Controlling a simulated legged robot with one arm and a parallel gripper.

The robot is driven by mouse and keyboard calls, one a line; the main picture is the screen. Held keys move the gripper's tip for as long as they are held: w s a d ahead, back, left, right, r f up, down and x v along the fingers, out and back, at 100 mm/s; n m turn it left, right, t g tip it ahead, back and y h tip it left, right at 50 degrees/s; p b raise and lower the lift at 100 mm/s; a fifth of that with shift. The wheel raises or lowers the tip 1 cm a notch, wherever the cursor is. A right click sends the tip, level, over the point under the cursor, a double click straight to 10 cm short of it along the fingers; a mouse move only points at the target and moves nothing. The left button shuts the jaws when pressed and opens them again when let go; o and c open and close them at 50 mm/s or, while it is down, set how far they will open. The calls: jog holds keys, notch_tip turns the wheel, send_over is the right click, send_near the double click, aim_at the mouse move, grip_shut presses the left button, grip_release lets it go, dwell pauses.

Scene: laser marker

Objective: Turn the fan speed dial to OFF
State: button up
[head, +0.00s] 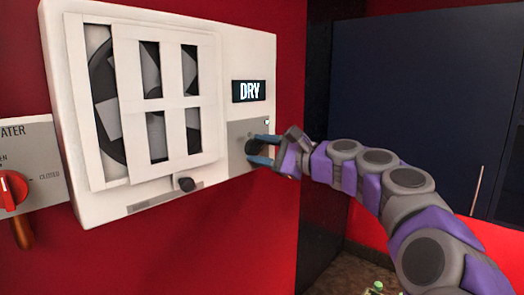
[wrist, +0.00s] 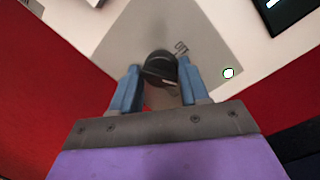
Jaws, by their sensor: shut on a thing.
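The fan speed dial is a round dark knob (wrist: 160,67) on a grey plate (wrist: 185,25) of the white fan unit. In the wrist view the gripper's two blue fingers (wrist: 161,78) are closed on either side of the dial. A light pointer line shows on the dial's face.
The white fan unit (head: 255,50) is fixed to a red wall (head: 270,230). A dark blue cabinet (head: 410,80) stands behind my arm.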

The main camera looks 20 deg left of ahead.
jog(key=c, duration=0.4)
jog(key=shift+n, duration=0.3)
jog(key=n+b, duration=0.3)
jog(key=n, duration=0.2)
jog(key=shift+f+h, duration=0.15)
jog(key=shift+h, duration=0.25)
jog(key=n+b, duration=0.1)
jog(key=n, duration=0.1)
jog(key=n+b, duration=0.2)
jog(key=n, duration=0.1)
jog(key=shift+a+t+h, duration=0.1)
jog(key=shift+t+h, duration=0.2)
jog(key=shift+h, duration=0.1)
jog(key=shift+s+f+n, duration=0.1)
jog(key=shift+n, duration=0.2)
jog(key=o, duration=1)
